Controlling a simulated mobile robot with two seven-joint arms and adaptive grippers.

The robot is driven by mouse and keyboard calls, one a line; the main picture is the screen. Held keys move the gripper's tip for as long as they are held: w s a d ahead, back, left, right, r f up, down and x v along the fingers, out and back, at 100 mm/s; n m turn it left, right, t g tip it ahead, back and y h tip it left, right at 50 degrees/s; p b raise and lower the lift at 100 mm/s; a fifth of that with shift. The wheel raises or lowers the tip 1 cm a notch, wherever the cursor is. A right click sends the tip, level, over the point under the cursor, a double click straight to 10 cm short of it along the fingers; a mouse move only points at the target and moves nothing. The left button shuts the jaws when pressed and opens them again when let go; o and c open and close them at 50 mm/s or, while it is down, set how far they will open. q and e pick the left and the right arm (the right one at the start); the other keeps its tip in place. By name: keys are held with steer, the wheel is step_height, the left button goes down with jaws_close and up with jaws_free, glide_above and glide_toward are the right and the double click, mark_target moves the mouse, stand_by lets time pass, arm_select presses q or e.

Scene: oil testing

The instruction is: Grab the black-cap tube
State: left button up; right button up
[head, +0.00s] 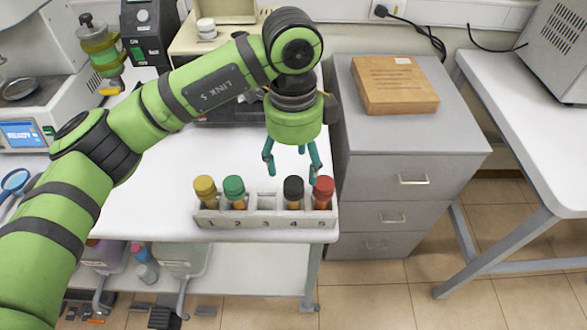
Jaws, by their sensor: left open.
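The black-cap tube (293,192) stands upright in slot 4 of a light grey rack (266,219) at the front right edge of the white table. In the same rack are a yellow-cap tube (206,189) in slot 1, a green-cap tube (234,189) in slot 2 and a red-cap tube (323,191) in slot 5. Slot 3 looks empty. My left gripper (292,172) is open and empty, pointing down above and behind the rack. Its right finger is close to the red cap; I cannot tell whether they touch. My right gripper is not in view.
A grey drawer cabinet (412,166) with a wooden box (393,85) on top stands right of the table. Lab devices line the back left, with a display unit (22,134) at the far left.

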mark_target(294, 183)
arm_select(q)
steer(key=shift+w+a, duration=0.15)
steer(key=shift+a, duration=0.15)
steer(key=shift+s+f+p, duration=0.45)
steer(key=shift+s+p, duration=0.3)
steer(key=shift+s, duration=0.05)
step_height(294, 183, down, 2)
steer(key=shift+w+d+f+p, duration=0.1)
steer(key=shift+d+p, duration=0.05)
steer(key=shift+p, duration=0.7)
steer(key=shift+w+f+p, duration=0.15)
steer(key=shift+w+f, duration=0.05)
steer(key=shift+f, duration=0.45)
steer(key=shift+w+f+p, duration=0.15)
steer(key=shift+f, duration=0.75)
steer(key=shift+s, duration=0.1)
steer(key=c, duration=1.1)
jaws_close()
steer(key=shift+r, duration=0.1)
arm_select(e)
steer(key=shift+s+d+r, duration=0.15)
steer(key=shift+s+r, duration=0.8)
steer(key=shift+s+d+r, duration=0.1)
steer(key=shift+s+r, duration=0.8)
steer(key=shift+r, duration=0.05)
